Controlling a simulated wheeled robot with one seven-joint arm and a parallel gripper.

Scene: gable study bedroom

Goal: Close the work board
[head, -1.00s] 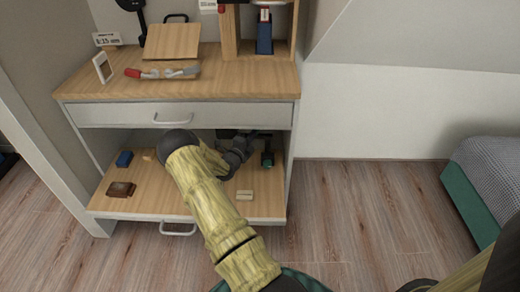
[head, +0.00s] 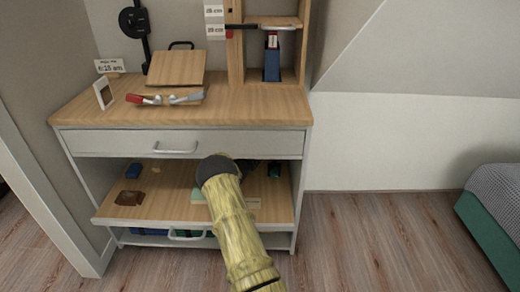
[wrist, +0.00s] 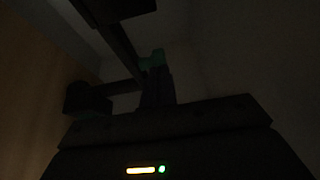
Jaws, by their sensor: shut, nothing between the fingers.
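The work board (head: 165,208) is a wooden pull-out shelf below the drawer of the desk. It stands out past the drawer front, with small things on it. Its metal handle (head: 186,235) hangs at its front edge. My arm reaches over the middle of the board in the head view and hides part of it. In the very dark wrist view my gripper (wrist: 152,62) shows faintly and looks shut and empty. Whether it touches anything cannot be told.
On the board lie a brown wallet-like thing (head: 130,198) and a blue block (head: 133,170). The closed drawer (head: 120,143) is just above. Dark boxes show under the board. A bed (head: 490,215) stands at the right; the floor (head: 370,240) between is clear.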

